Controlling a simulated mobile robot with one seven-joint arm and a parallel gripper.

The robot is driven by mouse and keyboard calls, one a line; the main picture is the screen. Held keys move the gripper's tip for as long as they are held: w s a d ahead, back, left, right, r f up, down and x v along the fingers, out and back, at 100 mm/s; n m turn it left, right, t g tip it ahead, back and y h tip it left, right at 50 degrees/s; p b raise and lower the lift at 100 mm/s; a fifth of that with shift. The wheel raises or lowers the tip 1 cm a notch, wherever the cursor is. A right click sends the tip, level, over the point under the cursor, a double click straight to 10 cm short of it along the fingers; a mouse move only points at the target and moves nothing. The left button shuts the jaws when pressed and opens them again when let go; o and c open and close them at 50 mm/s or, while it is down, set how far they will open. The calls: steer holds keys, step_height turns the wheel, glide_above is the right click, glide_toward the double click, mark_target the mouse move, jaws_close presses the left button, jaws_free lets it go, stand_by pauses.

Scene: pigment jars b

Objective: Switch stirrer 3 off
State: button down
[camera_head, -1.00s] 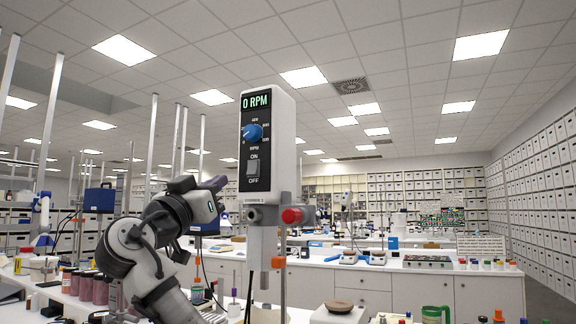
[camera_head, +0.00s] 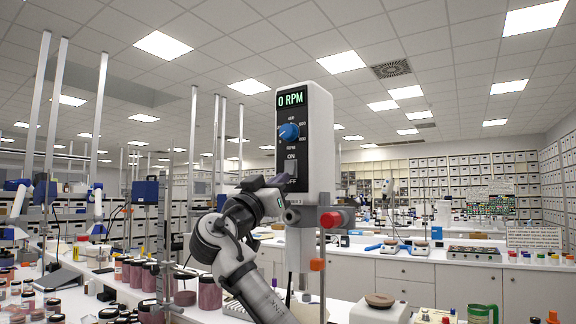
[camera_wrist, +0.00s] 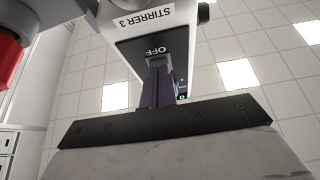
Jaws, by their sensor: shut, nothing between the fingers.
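Stirrer 3 (camera_head: 319,150) is a white upright box with a black front panel. Its green display (camera_head: 290,99) reads 0 RPM, above a blue knob (camera_head: 288,132). The rocker switch (camera_head: 291,167) sits between the ON and OFF marks, and its lower part is partly covered by my gripper (camera_head: 284,181). In the wrist view, the STIRRER 3 label (camera_wrist: 143,20) and the OFF mark show, and my shut, empty gripper (camera_wrist: 157,68) reaches up to the panel just past OFF. The switch is hidden there; I cannot tell whether the fingertips touch it or which way it is tipped.
A red clamp knob (camera_head: 331,219) sticks out below the stirrer's housing; it also shows in the wrist view (camera_wrist: 12,50). Jars of dark red pigment (camera_head: 209,293) stand on the bench at lower left. A white balance (camera_head: 380,309) stands at lower right. The space above the stirrer is clear.

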steer(key=shift+w+d, duration=0.3)
stand_by(0.4)
steer(key=r+b+v, duration=0.1)
steer(key=b+v, duration=0.7)
steer(key=v, duration=0.9)
steer(key=shift+s+a+r, duration=0.2)
steer(key=shift+s+r, duration=0.1)
steer(key=shift+s, duration=0.05)
